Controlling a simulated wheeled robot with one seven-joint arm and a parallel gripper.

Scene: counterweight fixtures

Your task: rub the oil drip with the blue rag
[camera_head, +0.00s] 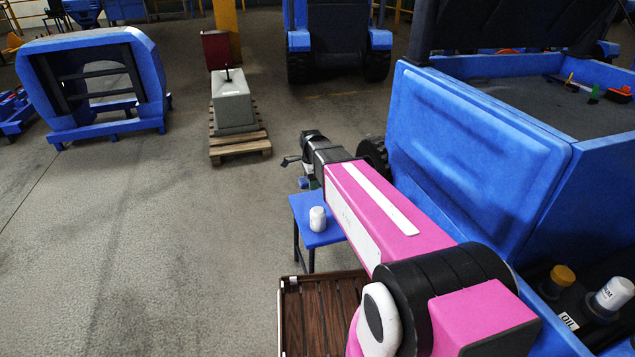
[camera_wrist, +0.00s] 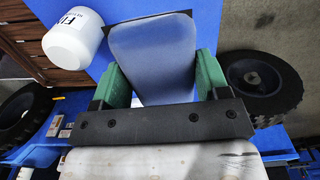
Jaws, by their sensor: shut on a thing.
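My gripper (camera_wrist: 160,72) shows in the wrist view with green finger pads and is shut on a pale blue, round-cornered flat piece, which looks like the blue rag (camera_wrist: 152,48). In the head view, my gripper (camera_head: 306,182) is at the far end of my arm, by the back of a small blue table (camera_head: 312,238). A bit of blue shows there, too small to make out. I cannot tell whether the rag touches the table top. I cannot make out an oil drip in either view.
A white jar (camera_head: 317,219) stands on the small table and also shows close to the gripper in the wrist view (camera_wrist: 72,36). A big blue machine body (camera_head: 470,150) stands right of my arm. A slatted brown surface (camera_head: 310,315) lies in front. Open floor lies left.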

